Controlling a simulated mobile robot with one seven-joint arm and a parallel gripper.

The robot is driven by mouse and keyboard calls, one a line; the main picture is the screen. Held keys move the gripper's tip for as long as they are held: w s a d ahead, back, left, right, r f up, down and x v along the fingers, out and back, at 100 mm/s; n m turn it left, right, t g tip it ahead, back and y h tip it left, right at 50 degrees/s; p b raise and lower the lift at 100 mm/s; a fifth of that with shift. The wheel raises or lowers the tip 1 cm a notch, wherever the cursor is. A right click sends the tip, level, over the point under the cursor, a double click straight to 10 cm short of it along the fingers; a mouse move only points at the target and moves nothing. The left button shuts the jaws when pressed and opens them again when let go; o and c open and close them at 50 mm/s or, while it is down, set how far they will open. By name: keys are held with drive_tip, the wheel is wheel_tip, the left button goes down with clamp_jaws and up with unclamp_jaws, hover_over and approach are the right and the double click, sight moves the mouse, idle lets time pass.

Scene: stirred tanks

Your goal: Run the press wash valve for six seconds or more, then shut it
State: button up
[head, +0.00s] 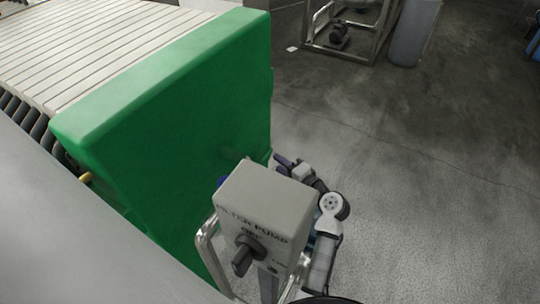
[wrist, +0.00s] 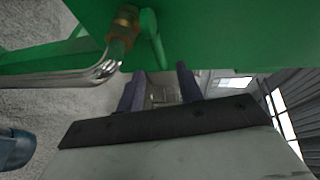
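The green end block (head: 175,130) of the filter press fills the left of the head view; its green surface (wrist: 230,30) spans the top of the wrist view. A brass fitting (wrist: 124,22) sits against the green there, beside a bright metal pipe (wrist: 70,78). I cannot tell whether it is the wash valve, or any valve's position. A small yellow-brass piece (head: 86,177) shows at the press's left edge. My gripper (wrist: 160,88) has its two dark fingers apart with nothing between them, below the brass fitting. In the head view it is mostly hidden behind the pump box.
The grey filter pump box (head: 265,205) with a dark selector knob (head: 246,254) stands on a bent metal frame (head: 208,250), close to my arm. Bare concrete floor (head: 430,190) lies to the right. A metal stand (head: 345,38) and a grey cylinder (head: 414,32) are at the back.

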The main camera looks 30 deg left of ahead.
sight(265, 156)
drive_tip(key=x, duration=0.6)
drive_tip(key=shift+d, duration=0.1)
drive_tip(key=shift+c, duration=0.5)
clamp_jaws()
